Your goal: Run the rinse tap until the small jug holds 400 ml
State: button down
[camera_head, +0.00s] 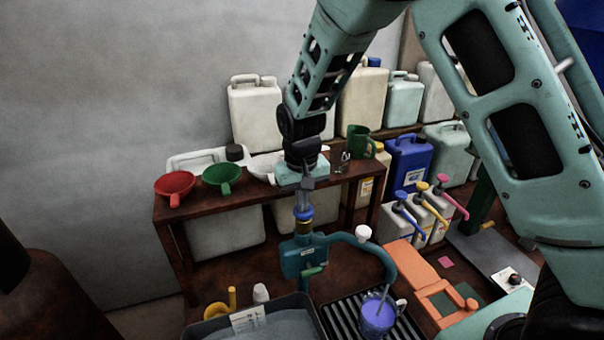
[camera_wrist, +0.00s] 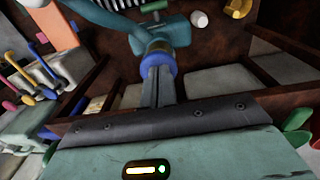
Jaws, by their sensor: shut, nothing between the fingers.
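The rinse tap (camera_head: 303,258) is teal, with a blue and yellow collar on top and a curved spout reaching right. The small jug (camera_head: 378,318) stands under the spout on a slatted drain, with bluish-purple contents. A thin pale streak runs from the spout's mouth into the jug; its level against any marks is too small to read. My gripper (camera_head: 304,204) points down, fingers together and empty, at the tap's blue collar. In the wrist view the shut fingers (camera_wrist: 157,72) end at the blue collar of the tap (camera_wrist: 158,48); I cannot tell whether they touch it.
A brown shelf (camera_head: 225,204) behind the tap carries a red funnel (camera_head: 175,186), a green funnel (camera_head: 222,176) and a green jug (camera_head: 361,142). Pump bottles (camera_head: 412,219) stand to the right. A grey basin (camera_head: 275,328) with a label lies in front. An orange device (camera_head: 432,290) sits right of the drain.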

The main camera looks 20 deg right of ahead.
notch_tip(320, 180, up, 4)
jog(key=p, duration=0.3)
jog(key=shift+s+r, duration=0.1)
jog(key=shift+s, duration=0.05)
jog(key=shift+a+r+b, duration=0.15)
jog(key=shift+r+b, duration=0.1)
jog(key=shift+b, duration=0.55)
notch_tip(320, 180, up, 9)
jog(key=b, duration=0.2)
jog(key=shift+b, duration=0.4)
jog(key=shift+s, duration=0.1)
jog(key=s+a+f+n+b, duration=0.2)
jog(key=s+f+b, duration=0.1)
jog(key=s, duration=0.6)
jog(key=s+a+f+n+b, duration=0.2)
jog(key=s+f, duration=0.3)
jog(key=s, duration=0.5)
jog(key=s+a+f+n+b, duration=0.2)
jog(key=s+f+n+b, duration=0.1)
jog(key=s, duration=0.7)
jog(key=shift+s+a+f+n+y+b, duration=0.2)
jog(key=shift+a+f+n+y+b, duration=0.15)
jog(key=shift+f+b, duration=0.55)
